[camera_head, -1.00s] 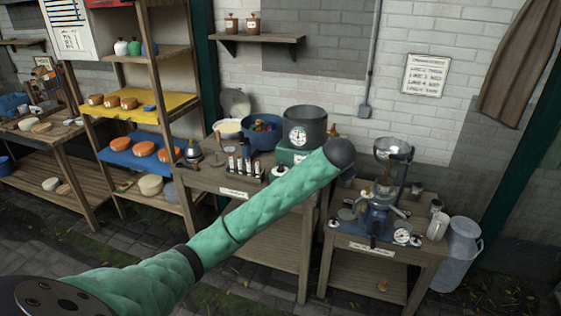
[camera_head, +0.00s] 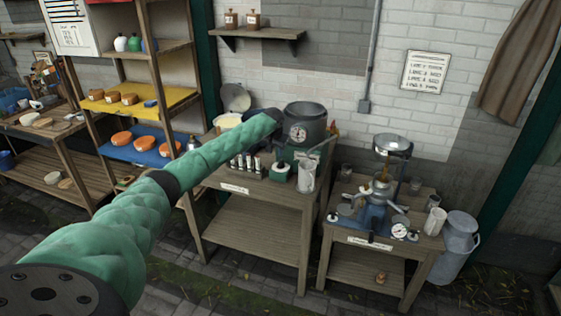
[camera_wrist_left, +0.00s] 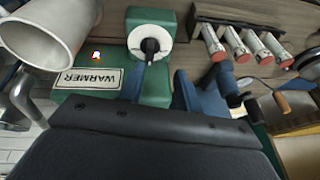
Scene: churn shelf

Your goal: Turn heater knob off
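The green warmer with its "WARMER" label (camera_wrist_left: 90,78) is in the left wrist view. Its black knob (camera_wrist_left: 150,46) sits on a white dial plate at the top centre. A small orange lamp (camera_wrist_left: 96,55) is lit beside it. My left gripper (camera_wrist_left: 168,88) has two blue fingers apart, with nothing between them. One finger points closely at the knob; I cannot tell if it touches. In the head view my left gripper (camera_head: 284,153) hangs over the warmer's front (camera_head: 281,177) and partly hides it. My right gripper is not in view.
A grey pot with a gauge (camera_head: 304,124) stands behind the gripper. A metal jug (camera_head: 307,176) is close to its right. A rack of red-capped tubes (camera_head: 246,168) is on its left. A separator (camera_head: 378,195) stands on the right table.

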